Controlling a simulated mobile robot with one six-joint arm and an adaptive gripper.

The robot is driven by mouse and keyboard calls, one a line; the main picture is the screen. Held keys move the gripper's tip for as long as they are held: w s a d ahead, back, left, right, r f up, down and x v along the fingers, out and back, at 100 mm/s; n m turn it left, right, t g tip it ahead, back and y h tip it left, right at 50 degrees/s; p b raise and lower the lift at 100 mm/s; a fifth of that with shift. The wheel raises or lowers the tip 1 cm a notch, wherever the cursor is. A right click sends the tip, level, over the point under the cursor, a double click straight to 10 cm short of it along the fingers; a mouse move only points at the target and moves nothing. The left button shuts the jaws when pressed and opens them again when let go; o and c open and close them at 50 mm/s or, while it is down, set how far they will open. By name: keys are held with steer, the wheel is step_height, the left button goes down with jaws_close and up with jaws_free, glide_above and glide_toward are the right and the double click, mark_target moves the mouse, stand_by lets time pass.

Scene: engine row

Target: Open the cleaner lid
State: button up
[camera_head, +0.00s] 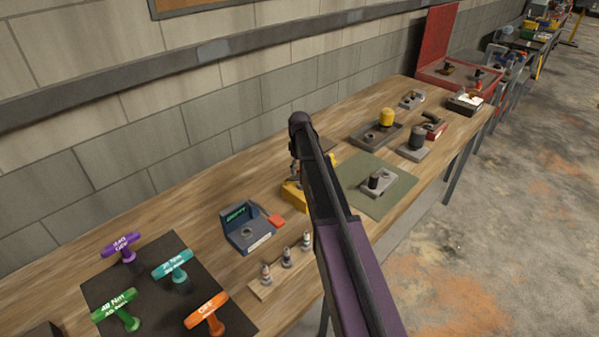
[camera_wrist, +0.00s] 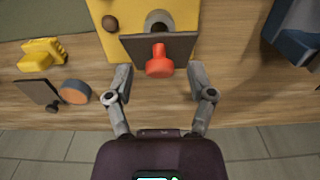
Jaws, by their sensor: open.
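The cleaner appears to be the yellow unit (camera_wrist: 112,45) at the top of the wrist view; part of it shows in the head view (camera_head: 295,196), beside my arm. A dark flat lid (camera_wrist: 183,46) with a red knob (camera_wrist: 159,64) lies at its near edge, partly covering a grey round opening (camera_wrist: 158,20). The lid looks raised from the base, but I cannot tell its exact angle. My gripper (camera_wrist: 160,74) is open, one finger on each side of the red knob, with visible gaps. In the head view my arm hides most of the unit and the fingers.
A blue box (camera_head: 247,238) with its lid up stands to the left in the head view, near small fittings on a strip (camera_head: 265,283). A green mat (camera_head: 393,205) with a block lies right. Coloured T-handles rest on a dark mat (camera_head: 160,290). A wall runs behind the bench.

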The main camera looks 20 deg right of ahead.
steer(key=shift+f, duration=0.15)
jaws_close()
